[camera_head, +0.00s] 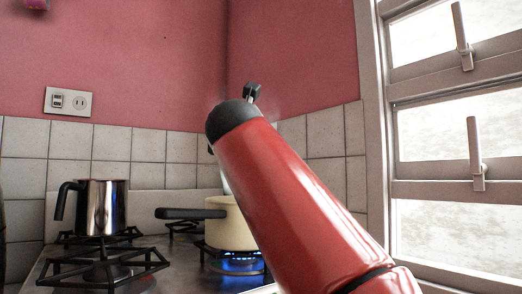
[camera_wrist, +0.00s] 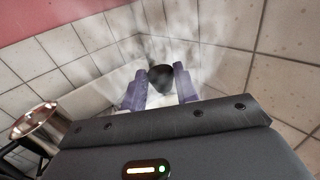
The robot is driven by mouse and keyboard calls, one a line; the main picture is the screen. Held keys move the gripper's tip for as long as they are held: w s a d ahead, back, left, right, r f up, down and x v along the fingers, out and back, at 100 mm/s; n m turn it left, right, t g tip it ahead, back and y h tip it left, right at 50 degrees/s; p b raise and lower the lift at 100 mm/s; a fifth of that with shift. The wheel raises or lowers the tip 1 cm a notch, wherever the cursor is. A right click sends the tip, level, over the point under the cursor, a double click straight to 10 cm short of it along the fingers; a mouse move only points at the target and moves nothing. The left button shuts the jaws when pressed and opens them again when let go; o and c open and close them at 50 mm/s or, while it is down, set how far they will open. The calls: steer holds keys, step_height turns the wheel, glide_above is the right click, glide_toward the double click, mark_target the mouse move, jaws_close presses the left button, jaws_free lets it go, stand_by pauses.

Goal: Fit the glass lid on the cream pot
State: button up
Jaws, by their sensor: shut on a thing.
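The cream pot (camera_head: 229,225) stands on a lit burner in the head view, its dark handle pointing left; my arm covers its right side. My gripper (camera_wrist: 162,74) shows in the wrist view, its two purple-grey fingers shut on the dark knob of the glass lid (camera_wrist: 161,80). The lid's glass is hardly visible among pale haze and my gripper body, so I cannot tell its tilt or whether it touches the pot. In the head view my gripper and the lid are hidden behind my red arm.
A steel pot with a black handle (camera_head: 102,208) stands on the left burner; its rim shows in the wrist view (camera_wrist: 36,120). Blue flame (camera_head: 240,264) burns under the cream pot, with steam above. An empty grate (camera_head: 105,265) is at front left. Tiled walls close the corner; a window is right.

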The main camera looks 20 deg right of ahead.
steer(key=shift+s+a+f, duration=0.1)
steer(key=shift+f, duration=0.8)
step_height(320, 180, down, 3)
steer(key=b, duration=0.3)
steer(key=shift+f, duration=0.1)
steer(key=shift+f+b, duration=0.5)
steer(key=shift+f, duration=0.4)
steer(key=o, duration=1.1)
steer(key=shift+o, duration=0.2)
steer(key=v, duration=0.7)
steer(key=shift+s+b, duration=0.35)
steer(key=shift+b, duration=0.05)
steer(key=shift+a, duration=0.15)
